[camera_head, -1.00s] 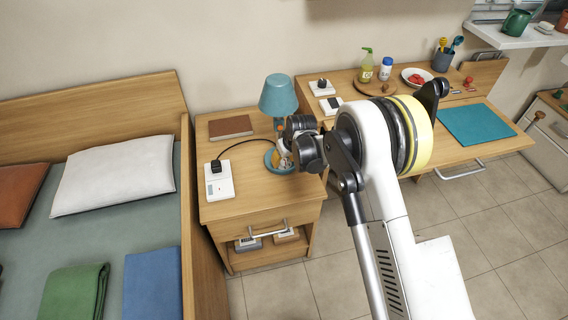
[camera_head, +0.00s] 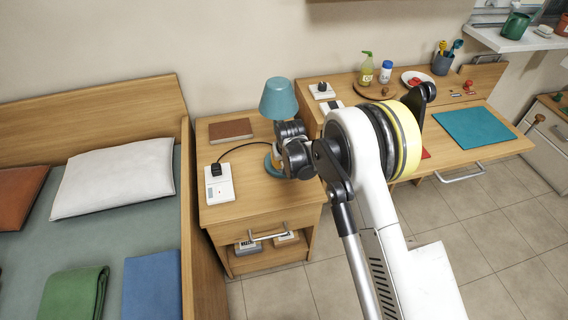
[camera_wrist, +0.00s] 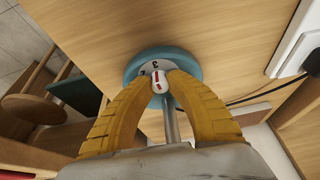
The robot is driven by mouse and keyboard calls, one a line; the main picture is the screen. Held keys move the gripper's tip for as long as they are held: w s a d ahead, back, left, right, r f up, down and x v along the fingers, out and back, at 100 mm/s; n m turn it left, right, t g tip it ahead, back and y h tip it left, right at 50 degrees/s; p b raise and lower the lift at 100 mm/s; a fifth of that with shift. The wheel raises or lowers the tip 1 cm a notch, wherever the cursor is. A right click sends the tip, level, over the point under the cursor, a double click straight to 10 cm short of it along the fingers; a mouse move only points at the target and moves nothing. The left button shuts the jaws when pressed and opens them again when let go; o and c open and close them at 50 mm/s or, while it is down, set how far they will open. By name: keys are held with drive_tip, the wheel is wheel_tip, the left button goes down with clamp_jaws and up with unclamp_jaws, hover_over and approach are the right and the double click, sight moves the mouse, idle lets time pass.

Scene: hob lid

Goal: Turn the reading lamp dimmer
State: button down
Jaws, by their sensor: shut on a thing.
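The reading lamp has a teal shade (camera_head: 278,98) and stands on the wooden bedside cabinet. In the wrist view its round teal base (camera_wrist: 188,61) carries a white dial with dark marks. The dimmer knob (camera_wrist: 160,82) is a small white knob with a red line, in front of the dial. My gripper (camera_wrist: 160,86) is shut on the dimmer knob, one yellow finger on each side. In the head view my wrist hides the knob and most of the base (camera_head: 270,165).
A brown book (camera_head: 230,130) and a white socket block (camera_head: 218,185) with a black plug and cord lie on the cabinet top (camera_head: 250,195). The desk (camera_head: 455,150) is to the right, the bed to the left.

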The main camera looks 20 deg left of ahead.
drive_tip(key=shift+m, duration=0.7)
drive_tip(key=c, duration=1.3)
unclamp_jaws()
drive_tip(key=shift+o, duration=0.2)
drive_tip(key=v, duration=1.2)
drive_tip(key=shift+s+a, duration=0.15)
drive_tip(key=shift+a, duration=0.05)
